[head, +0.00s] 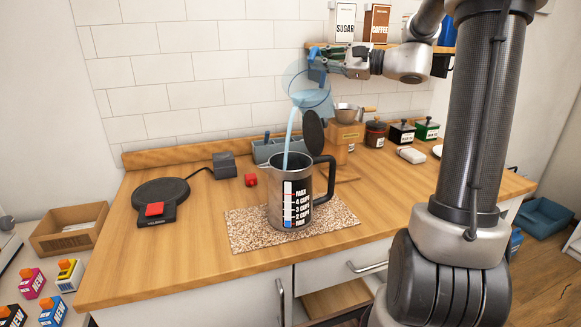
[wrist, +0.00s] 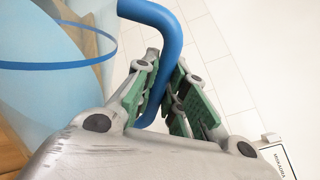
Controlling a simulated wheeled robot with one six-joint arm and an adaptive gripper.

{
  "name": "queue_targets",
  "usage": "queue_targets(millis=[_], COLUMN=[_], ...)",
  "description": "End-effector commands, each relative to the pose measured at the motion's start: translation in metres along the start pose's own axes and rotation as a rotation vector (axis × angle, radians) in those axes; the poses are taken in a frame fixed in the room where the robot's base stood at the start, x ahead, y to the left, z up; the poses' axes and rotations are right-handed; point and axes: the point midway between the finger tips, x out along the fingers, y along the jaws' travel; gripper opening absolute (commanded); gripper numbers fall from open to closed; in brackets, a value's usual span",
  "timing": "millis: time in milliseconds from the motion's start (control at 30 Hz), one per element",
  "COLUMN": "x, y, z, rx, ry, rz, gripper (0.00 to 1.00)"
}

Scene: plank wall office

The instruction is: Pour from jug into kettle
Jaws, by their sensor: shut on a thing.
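The jug (head: 298,80) is clear with a blue rim and blue handle. It is tilted in the air above the kettle, and a pale blue stream runs from it into the kettle's open top. The kettle (head: 275,204) is steel with a black handle and a raised black lid. It stands upright on a speckled mat (head: 244,238). Its level strip shows blue only near MIN. My gripper (head: 320,66) is shut on the jug's blue handle. The wrist view shows the green finger pads (wrist: 165,98) around the handle and part of the jug (wrist: 50,60) at left.
A black kettle base (head: 160,194) with a red switch sits on the counter at left. Labelled jars (head: 402,133) stand at back right. SUGAR (head: 342,24) and COFFEE (head: 376,24) boxes are on the shelf.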

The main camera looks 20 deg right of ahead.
Motion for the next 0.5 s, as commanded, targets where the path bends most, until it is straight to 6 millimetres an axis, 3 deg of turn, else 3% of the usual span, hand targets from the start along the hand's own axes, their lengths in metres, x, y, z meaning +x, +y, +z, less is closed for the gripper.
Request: queue_targets(millis=[500], x=[0.0002], y=[-0.0025], z=[0.0048], rx=[-0.024], ry=[-0.001], rz=[-0.002], gripper=[0.0])
